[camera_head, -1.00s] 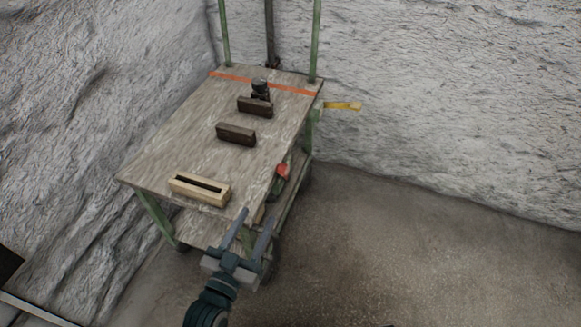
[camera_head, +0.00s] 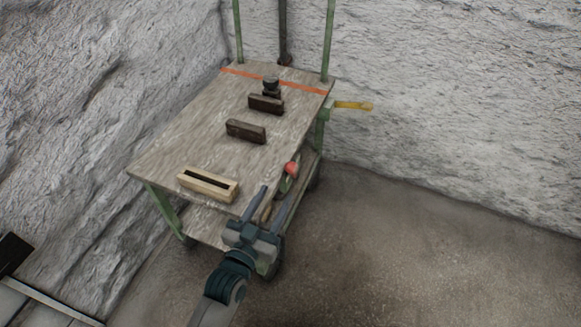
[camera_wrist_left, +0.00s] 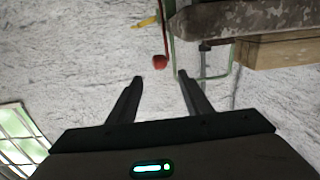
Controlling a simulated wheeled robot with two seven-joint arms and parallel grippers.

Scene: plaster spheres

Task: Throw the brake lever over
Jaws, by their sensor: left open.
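A lever with a red knob (camera_head: 291,168) stands at the right side of a wooden-topped cart (camera_head: 195,145), below the edge of its top. In the left wrist view the red knob (camera_wrist_left: 159,62) hangs from a thin red stem, just beyond my fingertips and between their lines. My left gripper (camera_head: 278,189) is open and empty at the cart's near right corner, close to the knob and apart from it. Its two fingers (camera_wrist_left: 160,77) show spread in the wrist view. The lever's foot is hard to make out. My right gripper is not in view.
On the cart top lie a pale slotted wooden block (camera_head: 208,185), two dark blocks (camera_head: 246,131) (camera_head: 266,104) and a small dark round piece (camera_head: 271,84). A yellow handle (camera_head: 353,105) juts from the cart's far right side. Rough pale walls (camera_head: 430,80) stand behind; the floor (camera_head: 400,240) at right is clear.

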